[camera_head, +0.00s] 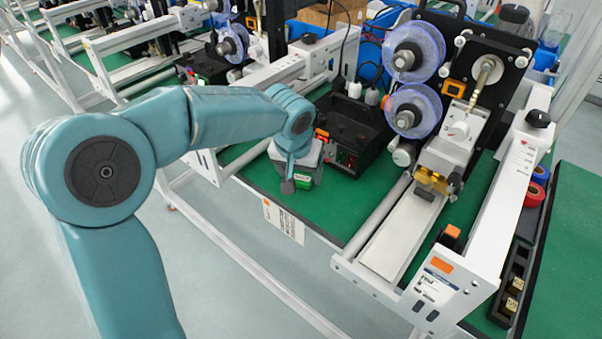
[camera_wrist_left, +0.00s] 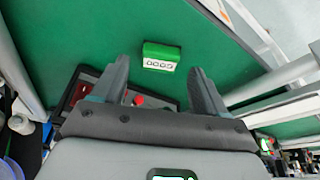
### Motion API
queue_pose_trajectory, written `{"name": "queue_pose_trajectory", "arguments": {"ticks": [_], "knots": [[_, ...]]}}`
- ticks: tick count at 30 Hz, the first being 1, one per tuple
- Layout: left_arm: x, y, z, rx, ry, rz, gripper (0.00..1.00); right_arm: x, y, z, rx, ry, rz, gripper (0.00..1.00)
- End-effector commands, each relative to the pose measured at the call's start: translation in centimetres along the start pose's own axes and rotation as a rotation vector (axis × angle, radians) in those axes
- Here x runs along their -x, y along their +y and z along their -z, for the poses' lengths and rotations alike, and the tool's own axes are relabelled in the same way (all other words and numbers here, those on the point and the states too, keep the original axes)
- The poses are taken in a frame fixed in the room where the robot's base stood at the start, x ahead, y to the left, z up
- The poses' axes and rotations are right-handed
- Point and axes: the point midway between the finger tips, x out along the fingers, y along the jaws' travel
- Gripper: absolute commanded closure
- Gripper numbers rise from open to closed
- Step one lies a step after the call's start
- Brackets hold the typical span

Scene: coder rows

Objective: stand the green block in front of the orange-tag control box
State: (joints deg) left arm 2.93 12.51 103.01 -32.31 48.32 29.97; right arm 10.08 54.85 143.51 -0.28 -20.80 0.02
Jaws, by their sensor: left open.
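The green block (camera_wrist_left: 160,56), with a white label on one face, sits on the green mat in the left wrist view. My left gripper (camera_wrist_left: 158,73) is open, with one finger on each side of the block's line; I cannot tell how far the block is from the tips. In the head view, the left gripper (camera_head: 290,186) points down at the mat near the table edge, beside the black control box (camera_head: 352,138) with its lit buttons. The gripper body hides much of the mat there. A red button of the box shows in the wrist view. My right gripper is not seen.
A white sheet with an orange mark (camera_head: 283,219) hangs at the table's front edge. A white rail machine (camera_head: 400,235) with blue-purple spools (camera_head: 414,50) stands right of the control box. A long white rail (camera_head: 375,218) borders the mat patch on the right.

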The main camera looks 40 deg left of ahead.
Motion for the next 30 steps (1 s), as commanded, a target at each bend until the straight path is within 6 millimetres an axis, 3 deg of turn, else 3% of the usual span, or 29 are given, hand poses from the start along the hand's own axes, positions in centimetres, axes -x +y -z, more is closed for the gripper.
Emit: {"name": "queue_pose_trajectory", "arguments": {"ticks": [1, 6, 12, 18, 30], "knots": [[1.6, 0.0, 0.1, 0.001, 0.006, -0.002, 0.27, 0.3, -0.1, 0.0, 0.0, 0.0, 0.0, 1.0], [5.6, 0.0, 0.1, 0.001, 0.005, -0.002, 0.27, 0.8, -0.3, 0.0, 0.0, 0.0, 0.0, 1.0], [8.8, 0.1, 0.1, 0.0, 0.002, -0.002, 0.27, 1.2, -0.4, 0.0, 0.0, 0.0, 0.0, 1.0], [9.7, 0.0, 0.0, 0.001, 0.0, -0.001, 0.27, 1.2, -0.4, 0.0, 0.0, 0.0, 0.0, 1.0], [9.6, 0.0, 0.0, 0.001, 0.0, -0.001, 0.27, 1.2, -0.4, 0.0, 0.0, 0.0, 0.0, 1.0]]}}
